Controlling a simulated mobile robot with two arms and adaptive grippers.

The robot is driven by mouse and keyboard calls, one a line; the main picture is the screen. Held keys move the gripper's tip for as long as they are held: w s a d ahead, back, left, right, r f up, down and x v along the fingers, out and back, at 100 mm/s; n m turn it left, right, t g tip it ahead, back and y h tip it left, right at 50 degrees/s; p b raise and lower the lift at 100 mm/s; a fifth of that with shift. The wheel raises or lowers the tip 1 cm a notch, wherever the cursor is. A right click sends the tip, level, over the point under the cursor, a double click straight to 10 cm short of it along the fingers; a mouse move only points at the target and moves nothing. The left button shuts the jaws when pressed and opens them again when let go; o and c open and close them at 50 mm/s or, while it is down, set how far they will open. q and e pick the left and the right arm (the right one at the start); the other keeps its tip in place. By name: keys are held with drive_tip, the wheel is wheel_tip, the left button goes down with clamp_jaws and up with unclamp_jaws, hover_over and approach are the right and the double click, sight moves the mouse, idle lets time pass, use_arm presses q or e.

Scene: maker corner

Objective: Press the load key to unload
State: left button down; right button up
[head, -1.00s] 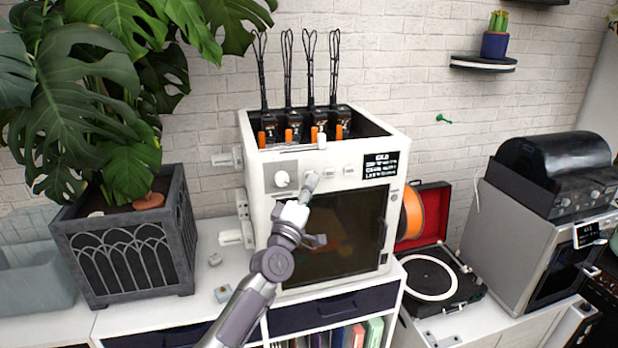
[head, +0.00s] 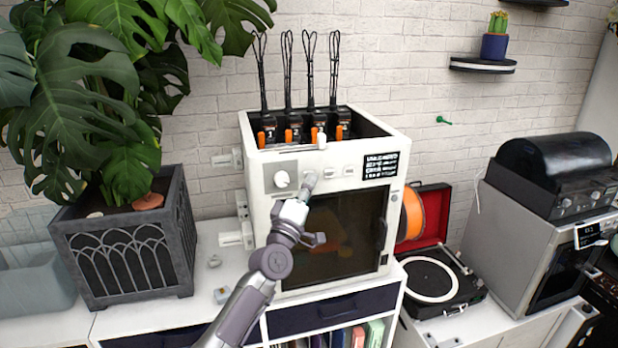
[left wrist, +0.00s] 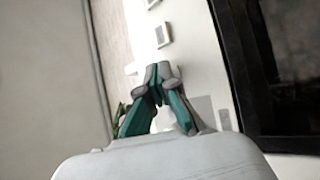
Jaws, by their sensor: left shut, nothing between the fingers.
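A white printer-like machine (head: 398,148) stands on the cabinet. Its front panel carries a round knob (head: 282,179), a row of small pale keys (head: 329,172) and a dark screen (head: 380,169), whose top line seems to read "UNLOADED". My left gripper (head: 310,181) is shut and empty, its tips at the panel just right of the knob, covering the key there. In the left wrist view the shut fingertips (left wrist: 159,74) are close to the white panel, with another key (left wrist: 163,35) beyond them. I cannot tell whether the tips touch, and key labels are unreadable.
Several numbered black units with orange parts (head: 293,133) sit in the machine's open top. A large potted plant (head: 120,250) stands to the left. An open record player (head: 432,280) and a grey appliance (head: 520,240) stand to the right. A dark door (head: 340,235) lies below the panel.

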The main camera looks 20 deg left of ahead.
use_arm(q)
drive_tip(key=shift+s, duration=0.1)
drive_tip(key=shift+s+d+p, duration=0.25)
drive_tip(key=shift+s+p, duration=0.05)
drive_tip(key=shift+p, duration=0.2)
drive_tip(key=shift+s+d, duration=0.15)
drive_tip(key=shift+s, duration=0.15)
drive_tip(key=s+d+p, duration=0.1)
drive_tip(key=s, duration=0.1)
drive_tip(key=s+d+p, duration=0.1)
drive_tip(key=s+p, duration=0.1)
drive_tip(key=shift+d, duration=0.4)
idle(0.4)
